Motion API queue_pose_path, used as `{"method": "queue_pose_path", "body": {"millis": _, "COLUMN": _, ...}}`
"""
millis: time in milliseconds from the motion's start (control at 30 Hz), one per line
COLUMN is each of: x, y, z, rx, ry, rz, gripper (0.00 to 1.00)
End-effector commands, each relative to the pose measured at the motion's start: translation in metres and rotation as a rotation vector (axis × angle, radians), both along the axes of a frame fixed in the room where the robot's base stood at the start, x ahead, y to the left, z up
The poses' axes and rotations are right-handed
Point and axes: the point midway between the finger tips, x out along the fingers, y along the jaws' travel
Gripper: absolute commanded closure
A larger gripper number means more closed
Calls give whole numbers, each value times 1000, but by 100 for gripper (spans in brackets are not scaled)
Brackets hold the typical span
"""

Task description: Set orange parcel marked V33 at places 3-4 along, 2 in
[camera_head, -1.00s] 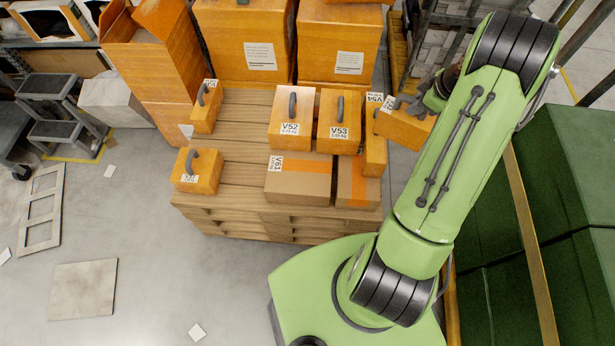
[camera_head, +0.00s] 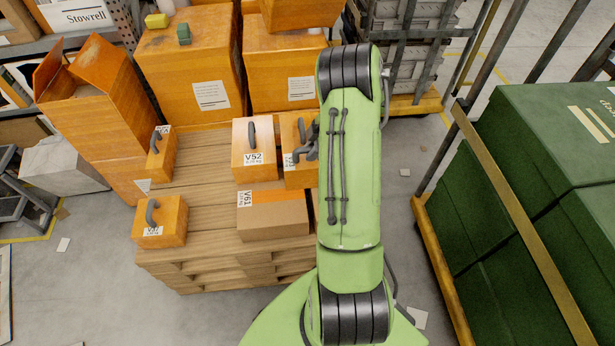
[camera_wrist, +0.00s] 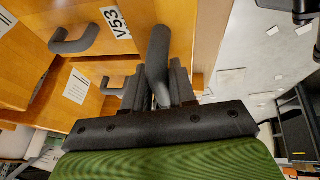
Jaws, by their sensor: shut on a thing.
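My gripper (camera_head: 304,148) is shut on a dark handle (camera_wrist: 158,50), which stands between its fingers in the wrist view. The orange parcel on that handle is largely hidden by my arm in the head view. I cannot read V33 on any parcel. The gripper is over the right part of the pallet (camera_head: 200,190), at the parcel V53, whose label (camera_wrist: 117,22) shows in the wrist view. I cannot tell whether the held parcel touches it. An orange parcel V52 (camera_head: 254,165) stands just to the left.
A cardboard parcel V61 (camera_head: 270,220) lies in front of V52. Orange handled parcels stand at the pallet's left edge (camera_head: 165,222) and behind it (camera_head: 160,158). Bare slats lie between. Large orange boxes (camera_head: 195,75) stand at the back. Green crates (camera_head: 520,200) are at the right.

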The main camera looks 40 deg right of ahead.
Motion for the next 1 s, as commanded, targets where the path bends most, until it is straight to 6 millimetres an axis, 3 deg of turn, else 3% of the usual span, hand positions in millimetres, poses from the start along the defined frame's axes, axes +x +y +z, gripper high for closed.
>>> {"method": "queue_pose_path", "body": {"millis": 33, "x": 0, "y": 1, "z": -14, "rx": 1, "ry": 0, "rz": 1, "gripper": 100}}
{"method": "queue_pose_path", "body": {"millis": 400, "x": 1, "y": 0, "z": -64, "rx": 0, "ry": -2, "rz": 0, "gripper": 100}}
{"method": "queue_pose_path", "body": {"millis": 967, "x": 1, "y": 0, "z": -73, "rx": -1, "ry": -3, "rz": 0, "gripper": 100}}
{"method": "queue_pose_path", "body": {"millis": 1000, "x": 0, "y": 0, "z": -74, "rx": -1, "ry": -2, "rz": -1, "gripper": 73}}
